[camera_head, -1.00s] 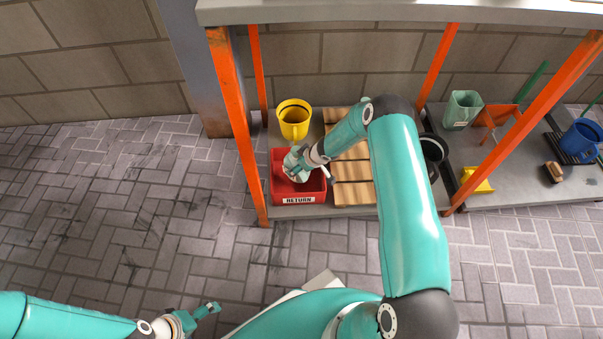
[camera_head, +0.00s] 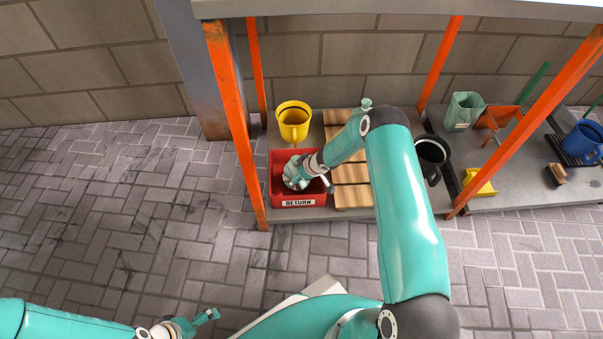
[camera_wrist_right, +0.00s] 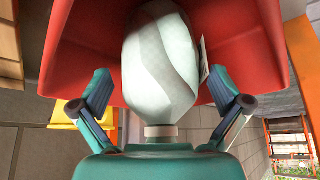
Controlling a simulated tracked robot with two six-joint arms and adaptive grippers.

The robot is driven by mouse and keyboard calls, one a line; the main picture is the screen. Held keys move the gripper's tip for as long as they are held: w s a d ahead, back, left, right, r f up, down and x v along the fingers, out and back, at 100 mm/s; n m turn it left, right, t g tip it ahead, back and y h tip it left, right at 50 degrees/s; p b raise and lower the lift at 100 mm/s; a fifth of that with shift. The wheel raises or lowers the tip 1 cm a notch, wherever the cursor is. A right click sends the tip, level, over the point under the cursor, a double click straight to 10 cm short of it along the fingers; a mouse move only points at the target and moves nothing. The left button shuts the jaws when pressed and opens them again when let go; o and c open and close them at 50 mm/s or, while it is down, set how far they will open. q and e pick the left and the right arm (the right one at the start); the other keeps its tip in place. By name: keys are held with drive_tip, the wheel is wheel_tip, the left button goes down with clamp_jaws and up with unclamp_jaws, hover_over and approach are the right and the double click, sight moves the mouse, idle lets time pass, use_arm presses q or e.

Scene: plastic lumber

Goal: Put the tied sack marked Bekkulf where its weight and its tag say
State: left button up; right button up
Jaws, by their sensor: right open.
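A pale, rounded sack (camera_wrist_right: 160,62) with a tied neck fills the middle of the right wrist view. A white tag (camera_wrist_right: 203,58) shows edge-on at its right side; I cannot read it. The sack lies within the red walls of the bin marked RETURN (camera_head: 298,202). My right gripper (camera_wrist_right: 158,88) is open, with one finger on each side of the sack; I cannot tell whether they touch it. In the head view the right gripper (camera_head: 297,172) is inside the red bin and hides most of the sack. My left gripper (camera_head: 203,318) is low over the paving, away from the shelf.
A yellow bucket (camera_head: 293,122) stands behind the bin. A wooden slatted board (camera_head: 352,190) and a black bucket (camera_head: 432,155) are to its right. An orange post (camera_head: 238,130) rises close on the left. The paving at left (camera_head: 110,220) is clear.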

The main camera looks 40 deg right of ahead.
drive_tip(key=p+v, duration=0.3)
drive_tip(key=v, duration=0.9)
drive_tip(key=s+a+m+g+y, duration=0.1)
drive_tip(key=s+a, duration=0.4)
drive_tip(key=a, duration=0.4)
drive_tip(key=s+a+m+g+y, duration=0.2)
drive_tip(key=s+a, duration=0.3)
drive_tip(key=a, duration=0.5)
drive_tip(key=s+a+m+g, duration=0.2)
drive_tip(key=s+a, duration=0.4)
drive_tip(key=s, duration=0.6)
drive_tip(key=shift+r, duration=0.4)
drive_tip(key=shift+s+r, duration=0.1)
wheel_tip(320, 180, up, 35)
drive_tip(key=p, duration=3.5)
